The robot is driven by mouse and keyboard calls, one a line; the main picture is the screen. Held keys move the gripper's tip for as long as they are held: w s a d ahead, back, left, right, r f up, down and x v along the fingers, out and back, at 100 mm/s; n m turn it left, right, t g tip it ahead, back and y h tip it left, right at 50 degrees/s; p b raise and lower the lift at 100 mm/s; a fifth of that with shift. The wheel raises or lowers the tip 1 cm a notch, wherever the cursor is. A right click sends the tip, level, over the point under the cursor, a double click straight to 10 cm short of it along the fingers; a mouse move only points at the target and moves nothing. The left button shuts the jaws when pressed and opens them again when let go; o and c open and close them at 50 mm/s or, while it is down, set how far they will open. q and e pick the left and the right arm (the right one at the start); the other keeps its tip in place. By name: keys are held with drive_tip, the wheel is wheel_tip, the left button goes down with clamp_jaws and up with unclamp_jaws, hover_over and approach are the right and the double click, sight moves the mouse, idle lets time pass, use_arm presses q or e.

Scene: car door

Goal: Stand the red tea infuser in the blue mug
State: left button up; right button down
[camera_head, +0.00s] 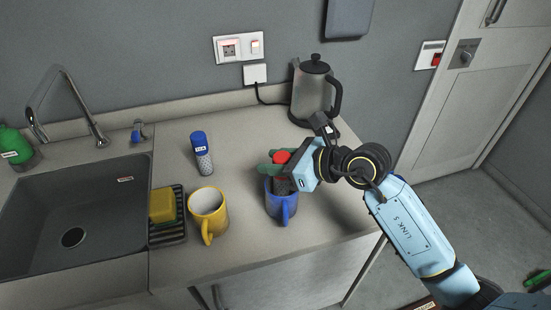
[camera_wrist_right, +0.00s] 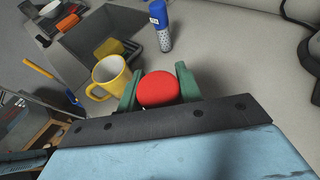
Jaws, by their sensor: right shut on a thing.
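The red tea infuser (camera_head: 282,156) is held upright by my right gripper (camera_head: 276,165), its red cap between the green fingers. The cap also shows in the right wrist view (camera_wrist_right: 158,89), with a finger of the gripper (camera_wrist_right: 158,85) on either side. The blue mug (camera_head: 281,207) stands on the counter directly below the gripper. The infuser's dark lower part shows at the mug's mouth in the head view; how deep it sits, I cannot tell. The mug is hidden in the wrist view. My left gripper is not in view.
A yellow mug (camera_head: 208,206) and a blue-capped infuser (camera_head: 202,153) stand left of the blue mug. A rack with a yellow sponge (camera_head: 163,205) borders the sink (camera_head: 75,220). A kettle (camera_head: 312,90) stands behind. The counter's front edge is close.

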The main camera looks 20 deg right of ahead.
drive_tip(key=c, duration=0.9)
unclamp_jaws()
drive_tip(key=shift+o, duration=0.2)
drive_tip(key=b+v, duration=0.1)
drive_tip(key=v, duration=1.2)
drive_tip(key=shift+s+r, duration=0.15)
